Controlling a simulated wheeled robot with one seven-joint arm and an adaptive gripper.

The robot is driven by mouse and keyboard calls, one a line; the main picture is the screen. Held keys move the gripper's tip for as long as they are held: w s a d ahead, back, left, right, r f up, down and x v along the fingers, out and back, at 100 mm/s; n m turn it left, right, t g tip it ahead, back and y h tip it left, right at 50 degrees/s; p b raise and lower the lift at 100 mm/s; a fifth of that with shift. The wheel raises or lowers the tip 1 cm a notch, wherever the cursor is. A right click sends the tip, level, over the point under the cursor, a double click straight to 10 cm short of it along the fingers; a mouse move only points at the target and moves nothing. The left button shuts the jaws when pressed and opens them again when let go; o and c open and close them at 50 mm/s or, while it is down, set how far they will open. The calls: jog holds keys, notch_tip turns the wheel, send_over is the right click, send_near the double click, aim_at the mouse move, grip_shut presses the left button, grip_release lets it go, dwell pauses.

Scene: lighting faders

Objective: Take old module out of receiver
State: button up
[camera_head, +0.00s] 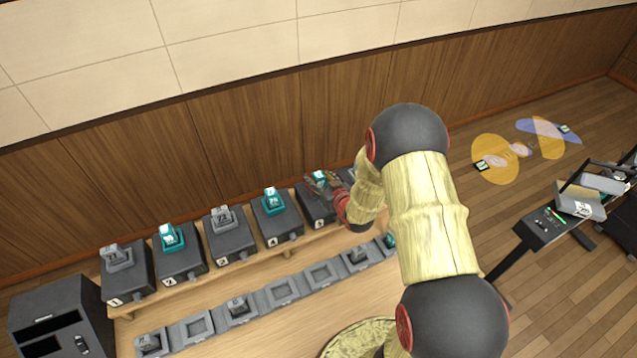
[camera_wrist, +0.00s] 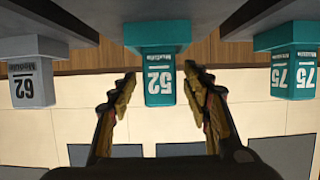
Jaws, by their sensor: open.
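A row of dark numbered receivers stands on a wooden shelf, each visible one holding a grey or teal module. My gripper (camera_head: 323,185) is at receiver 5 (camera_head: 316,207), beside its teal module (camera_head: 319,176); my arm partly hides this spot. In the wrist view, the teal module marked 52 (camera_wrist: 159,85) sits between the fingers of my open gripper (camera_wrist: 160,72), with a gap on each side. Which module is old is not marked.
A lower row of grey slots runs in front; some hold modules, while others, such as one slot (camera_head: 283,291), are empty. A dark cabinet (camera_head: 55,315) stands at the left. A black table (camera_head: 548,226) with small items is at the right. The wall is close behind.

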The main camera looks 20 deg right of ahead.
jog(key=shift+w, duration=0.1)
jog(key=shift+c, duration=1)
grip_shut()
